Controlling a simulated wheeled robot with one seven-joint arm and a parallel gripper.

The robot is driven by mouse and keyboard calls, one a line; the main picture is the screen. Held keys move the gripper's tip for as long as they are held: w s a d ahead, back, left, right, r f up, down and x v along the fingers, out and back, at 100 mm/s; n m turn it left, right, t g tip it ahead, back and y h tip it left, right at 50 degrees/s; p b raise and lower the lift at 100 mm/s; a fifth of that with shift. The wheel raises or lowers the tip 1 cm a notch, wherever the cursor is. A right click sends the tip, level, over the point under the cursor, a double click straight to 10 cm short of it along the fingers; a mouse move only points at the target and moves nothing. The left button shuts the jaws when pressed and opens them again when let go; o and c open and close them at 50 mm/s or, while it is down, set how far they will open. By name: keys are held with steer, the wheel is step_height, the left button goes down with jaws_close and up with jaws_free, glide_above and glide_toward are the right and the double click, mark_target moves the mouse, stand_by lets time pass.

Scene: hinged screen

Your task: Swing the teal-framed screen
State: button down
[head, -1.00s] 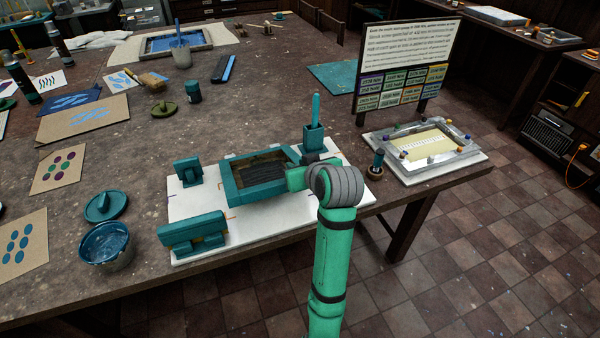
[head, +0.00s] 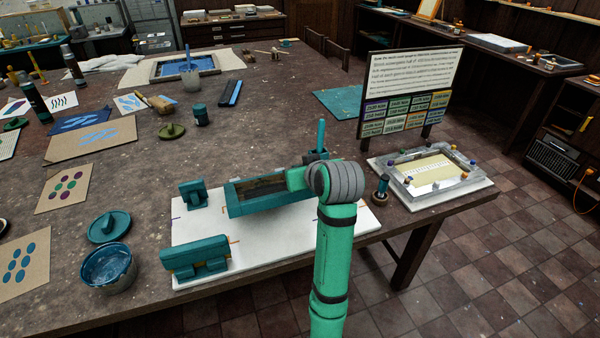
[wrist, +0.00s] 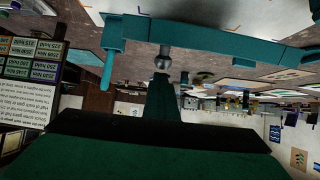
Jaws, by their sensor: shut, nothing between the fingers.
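The teal-framed screen (head: 262,207) is over a white board (head: 300,232) on the table in the head view. Its frame looks tilted, with the near bar raised off the board; its dark inside shows as a narrow strip. In the wrist view a teal bar of the frame (wrist: 225,42) crosses the top, with a small grey ball (wrist: 162,62) below it. My gripper (wrist: 161,78) is shut and empty, its tip close to the ball; I cannot tell whether they touch. In the head view my wrist hides the fingertips and the screen's right end.
Teal blocks stand on the board at the left (head: 193,194) and front left (head: 195,258). A teal upright handle (head: 321,135) stands behind the screen. A small dark pot (head: 381,190) and a metal-framed tray (head: 400,186) are at the right, before a sign (head: 412,85).

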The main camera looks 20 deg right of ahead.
steer(key=w+r, duration=0.6)
stand_by(0.9)
steer(key=shift+a, duration=0.1)
steer(key=c, duration=2)
jaws_free()
steer(key=shift+c, duration=0.2)
